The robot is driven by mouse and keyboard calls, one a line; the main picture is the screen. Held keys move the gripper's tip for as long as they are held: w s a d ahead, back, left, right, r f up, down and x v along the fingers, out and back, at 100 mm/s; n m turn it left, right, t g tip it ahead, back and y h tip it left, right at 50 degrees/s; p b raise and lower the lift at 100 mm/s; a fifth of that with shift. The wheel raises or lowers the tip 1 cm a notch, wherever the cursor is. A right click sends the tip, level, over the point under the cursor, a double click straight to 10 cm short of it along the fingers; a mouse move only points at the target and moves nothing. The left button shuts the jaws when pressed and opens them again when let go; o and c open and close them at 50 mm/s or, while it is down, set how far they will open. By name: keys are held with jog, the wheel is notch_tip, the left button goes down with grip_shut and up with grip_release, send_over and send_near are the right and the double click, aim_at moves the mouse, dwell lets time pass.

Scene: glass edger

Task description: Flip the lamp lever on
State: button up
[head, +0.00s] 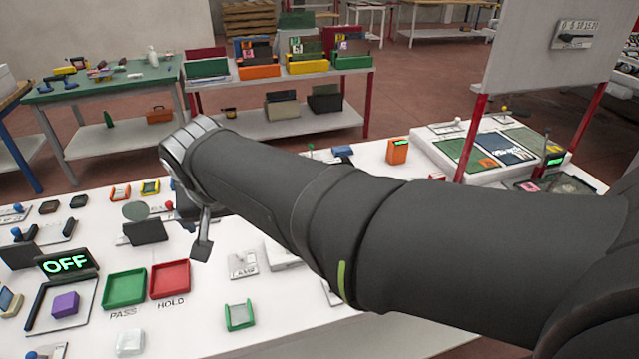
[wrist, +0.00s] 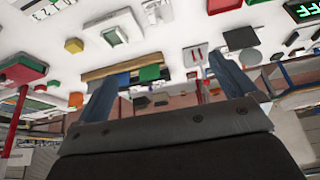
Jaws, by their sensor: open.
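The lamp lever plate (head: 243,265) is a small pale plate on the white bench in the head view, with lettering that seems to read LAMP. Its small lever is too small to read for position. A pale plate at the top edge of the wrist view (wrist: 152,11) seems to be the same one, seen upside down. My gripper (head: 202,246) is above the bench, left of the plate in the head view, one finger hanging down. In the wrist view my gripper (wrist: 165,78) shows two fingers wide apart with nothing held between them.
A black display (head: 67,263) reads OFF in green. A green PASS tray (head: 125,288) and a red HOLD tray (head: 170,280) lie left of the plate. A white block (head: 282,254) stands just right of it. A green-edged holder (head: 239,316) sits in front.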

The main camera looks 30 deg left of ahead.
jog(key=shift+v, duration=0.9)
